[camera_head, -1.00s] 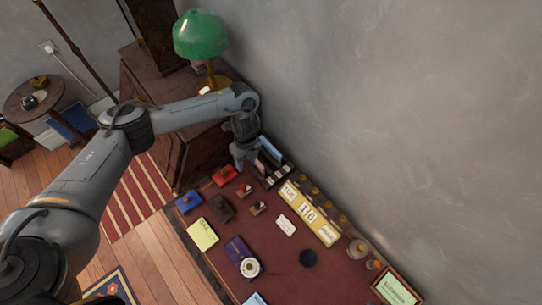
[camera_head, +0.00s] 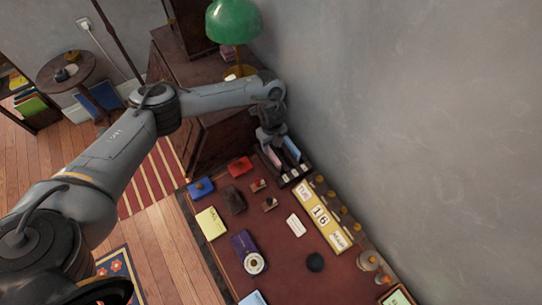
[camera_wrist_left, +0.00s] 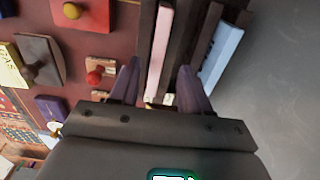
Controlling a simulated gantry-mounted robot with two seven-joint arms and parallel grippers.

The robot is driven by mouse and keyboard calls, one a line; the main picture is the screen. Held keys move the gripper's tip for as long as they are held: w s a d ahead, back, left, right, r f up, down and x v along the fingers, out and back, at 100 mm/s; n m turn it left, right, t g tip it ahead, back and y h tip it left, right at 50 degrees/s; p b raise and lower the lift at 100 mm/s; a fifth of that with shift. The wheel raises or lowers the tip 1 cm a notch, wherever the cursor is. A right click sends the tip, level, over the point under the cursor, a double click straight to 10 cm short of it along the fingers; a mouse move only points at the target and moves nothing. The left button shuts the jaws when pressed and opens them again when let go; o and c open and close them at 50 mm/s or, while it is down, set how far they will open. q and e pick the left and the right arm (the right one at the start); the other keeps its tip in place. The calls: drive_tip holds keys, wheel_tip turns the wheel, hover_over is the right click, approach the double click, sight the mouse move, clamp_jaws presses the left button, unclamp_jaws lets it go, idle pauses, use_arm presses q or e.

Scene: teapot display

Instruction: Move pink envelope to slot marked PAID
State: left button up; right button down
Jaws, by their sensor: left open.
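The pink envelope (camera_wrist_left: 160,50) stands on edge in a dark slotted rack (camera_head: 289,178), and a bit of it shows in the head view. A light blue envelope (camera_wrist_left: 224,54) stands in another slot to its right in the wrist view. My left gripper (camera_wrist_left: 160,86) is open, with one finger on either side of the pink envelope. In the head view the gripper (camera_head: 273,145) is over the far end of the rack and hides part of it. Small white labels sit along the rack's front; I cannot read them. My right gripper is not in view.
The rack stands at the desk's back edge near the grey wall. Stamps, a red pad (camera_head: 240,166), a blue pad (camera_head: 201,188) and a yellow note (camera_head: 211,223) lie on the desk. A green lamp (camera_head: 234,22) stands behind.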

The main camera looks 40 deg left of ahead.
sight(271, 152)
use_arm(q)
drive_tip(key=shift+s+f, duration=0.15)
drive_tip(key=shift+f, duration=1.8)
clamp_jaws()
